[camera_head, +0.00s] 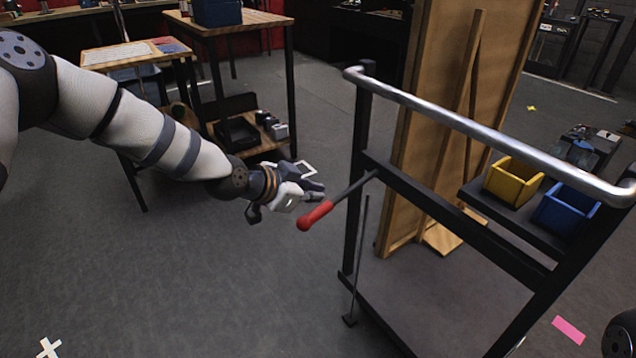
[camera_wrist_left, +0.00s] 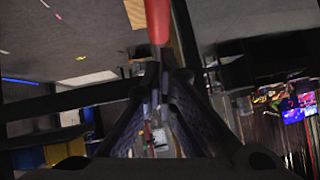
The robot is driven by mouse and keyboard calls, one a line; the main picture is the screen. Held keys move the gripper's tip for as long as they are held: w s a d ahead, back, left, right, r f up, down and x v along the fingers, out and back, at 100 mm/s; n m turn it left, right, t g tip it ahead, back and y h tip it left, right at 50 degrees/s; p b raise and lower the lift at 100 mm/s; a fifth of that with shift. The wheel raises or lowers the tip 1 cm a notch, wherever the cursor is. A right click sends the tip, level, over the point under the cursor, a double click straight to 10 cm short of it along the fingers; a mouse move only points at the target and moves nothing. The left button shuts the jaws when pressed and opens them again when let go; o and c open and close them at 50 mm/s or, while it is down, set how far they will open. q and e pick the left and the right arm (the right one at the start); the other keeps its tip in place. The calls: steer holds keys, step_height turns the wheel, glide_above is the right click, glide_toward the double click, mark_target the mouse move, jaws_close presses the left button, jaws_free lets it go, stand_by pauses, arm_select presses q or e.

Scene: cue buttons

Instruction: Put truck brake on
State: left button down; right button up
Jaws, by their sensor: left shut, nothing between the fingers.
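The truck is a dark-framed cart with a silver push bar (camera_head: 480,125) and a flat grey deck (camera_head: 430,300). Its brake lever is a dark rod with a red grip (camera_head: 316,215), sticking out from the frame and sloping down to the left. My left gripper (camera_head: 318,190) is shut and empty, just beside and behind the red grip in the head view. In the left wrist view the red grip (camera_wrist_left: 158,20) shows just beyond the closed fingertips (camera_wrist_left: 157,75). I cannot tell whether they touch. My right gripper is not in view.
Wooden panels (camera_head: 440,90) stand on the truck. A yellow bin (camera_head: 514,182) and a blue bin (camera_head: 565,208) sit at its right. A wooden workbench (camera_head: 235,22) stands behind my left arm. The floor at left front is clear apart from a white cross mark (camera_head: 47,347).

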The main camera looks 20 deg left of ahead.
mark_target(321, 216)
arm_select(q)
steer(key=shift+t+h, duration=0.6)
steer(key=shift+t, duration=0.2)
step_height(321, 216, down, 5)
steer(key=b, duration=0.2)
steer(key=shift+s+r+b, duration=0.15)
steer(key=shift+b, duration=0.25)
steer(key=shift+d+f+b, duration=0.15)
steer(key=shift+f+b, duration=0.6)
steer(key=shift+f, duration=0.05)
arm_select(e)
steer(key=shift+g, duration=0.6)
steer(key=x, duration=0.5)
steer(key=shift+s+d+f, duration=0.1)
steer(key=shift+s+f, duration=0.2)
